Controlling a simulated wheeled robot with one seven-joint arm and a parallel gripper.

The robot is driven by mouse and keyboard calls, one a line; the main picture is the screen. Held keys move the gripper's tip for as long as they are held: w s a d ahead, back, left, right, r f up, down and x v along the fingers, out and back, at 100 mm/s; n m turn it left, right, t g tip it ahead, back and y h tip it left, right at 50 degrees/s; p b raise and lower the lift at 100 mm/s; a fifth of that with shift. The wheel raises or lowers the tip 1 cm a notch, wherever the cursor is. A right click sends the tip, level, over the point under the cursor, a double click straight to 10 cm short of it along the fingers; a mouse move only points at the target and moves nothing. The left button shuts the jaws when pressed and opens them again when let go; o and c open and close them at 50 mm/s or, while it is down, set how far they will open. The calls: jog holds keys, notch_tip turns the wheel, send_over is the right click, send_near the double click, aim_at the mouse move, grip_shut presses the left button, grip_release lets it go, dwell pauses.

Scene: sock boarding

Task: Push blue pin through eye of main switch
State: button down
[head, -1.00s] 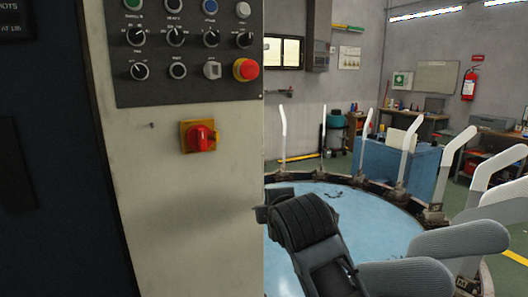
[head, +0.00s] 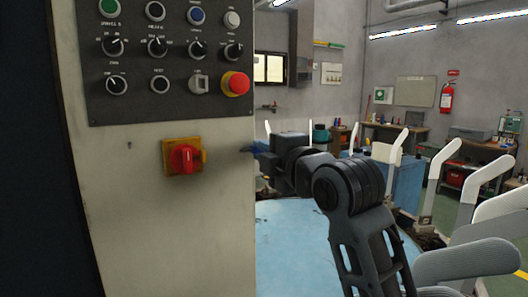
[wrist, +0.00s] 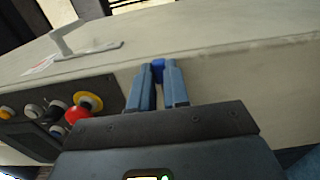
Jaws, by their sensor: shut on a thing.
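The main switch (head: 184,157) is a red rotary handle on a yellow plate, on the front of the pale cabinet below the button panel. Its handle stands upright, and a small yellow part juts out at its right side. My gripper (head: 252,148) is to the right of the switch, near the cabinet's right edge and apart from the switch. In the wrist view its two blue-grey fingers (wrist: 158,84) are shut on the blue pin (wrist: 158,66), whose end shows between the fingertips. The switch is not seen in the wrist view.
The dark button panel (head: 165,58) with knobs and a red emergency stop (head: 236,84) is above the switch. A round pale-blue table (head: 292,225) ringed by white upright arms (head: 438,165) stands at the right. A grey handle (wrist: 85,45) shows in the wrist view.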

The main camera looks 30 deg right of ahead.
jog(key=shift+a+p, duration=0.5)
jog(key=shift+a, duration=2.3)
jog(key=shift+a+p, duration=0.7)
jog(key=shift+a, duration=1)
jog(key=c, duration=1)
grip_release()
jog(key=shift+c, duration=0.2)
jog(key=s+b, duration=0.1)
jog(key=s, duration=0.7)
